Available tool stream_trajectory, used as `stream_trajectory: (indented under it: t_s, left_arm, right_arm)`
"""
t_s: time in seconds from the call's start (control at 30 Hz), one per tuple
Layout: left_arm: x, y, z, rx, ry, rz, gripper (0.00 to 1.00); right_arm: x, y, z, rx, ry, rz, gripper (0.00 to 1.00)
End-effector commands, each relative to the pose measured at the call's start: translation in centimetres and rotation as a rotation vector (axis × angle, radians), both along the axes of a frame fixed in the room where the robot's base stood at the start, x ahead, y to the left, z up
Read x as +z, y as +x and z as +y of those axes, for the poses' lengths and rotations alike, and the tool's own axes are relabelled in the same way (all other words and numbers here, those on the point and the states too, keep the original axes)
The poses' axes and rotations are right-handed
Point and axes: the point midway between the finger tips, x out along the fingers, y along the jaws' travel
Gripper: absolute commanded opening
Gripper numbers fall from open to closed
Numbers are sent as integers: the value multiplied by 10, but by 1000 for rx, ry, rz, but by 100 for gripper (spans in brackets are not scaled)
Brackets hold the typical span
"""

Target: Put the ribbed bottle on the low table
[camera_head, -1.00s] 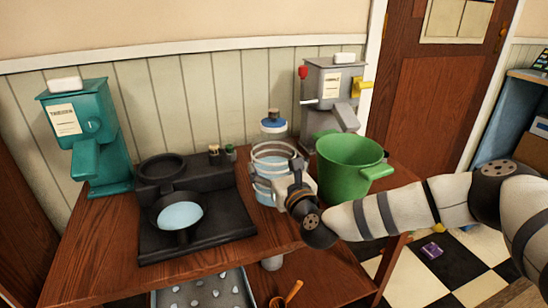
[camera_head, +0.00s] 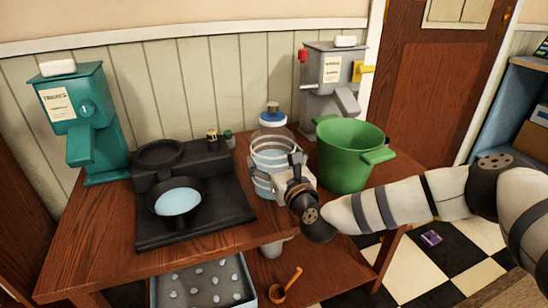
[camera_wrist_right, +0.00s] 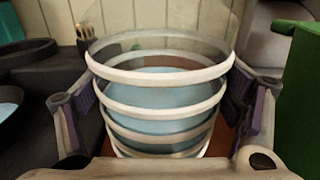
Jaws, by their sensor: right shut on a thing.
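The ribbed bottle (camera_head: 270,155) is clear, with pale rings, blue liquid and a blue-topped cap. It is upright on the wooden table, or just above it; I cannot tell which. My right gripper (camera_head: 284,175) is shut on its ringed body from the front right. In the right wrist view, the rings of the bottle (camera_wrist_right: 160,105) fill the space between the two fingers (camera_wrist_right: 160,115). The wooden table (camera_head: 110,235) has a lower wooden shelf; I cannot tell whether it is the low table. My left gripper is not in view.
A green pot (camera_head: 345,160) stands close right of the bottle. A black burner stand with a pan (camera_head: 178,200) is close on the left. A teal machine (camera_head: 85,125) and grey machine (camera_head: 330,85) stand further back. A tray (camera_head: 240,290) and orange ladle (camera_head: 285,288) lie below.

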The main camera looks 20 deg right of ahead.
Motion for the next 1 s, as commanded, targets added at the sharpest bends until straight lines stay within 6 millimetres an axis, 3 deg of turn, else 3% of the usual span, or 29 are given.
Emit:
stream_trajectory:
  t_s: [0.17,0.2,0.23,0.67,1.0]
  left_arm:
    - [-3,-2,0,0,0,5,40]
    - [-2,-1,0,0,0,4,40]
    - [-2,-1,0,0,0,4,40]
    - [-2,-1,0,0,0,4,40]
    - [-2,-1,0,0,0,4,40]
  right_arm:
    - [-1,1,0,-1,1,-6,25]
    - [0,1,0,-1,1,-6,92]
    - [0,1,0,-1,0,-6,99]
    - [-5,-7,0,1,1,4,100]
    - [-3,-92,-4,0,2,1,100]
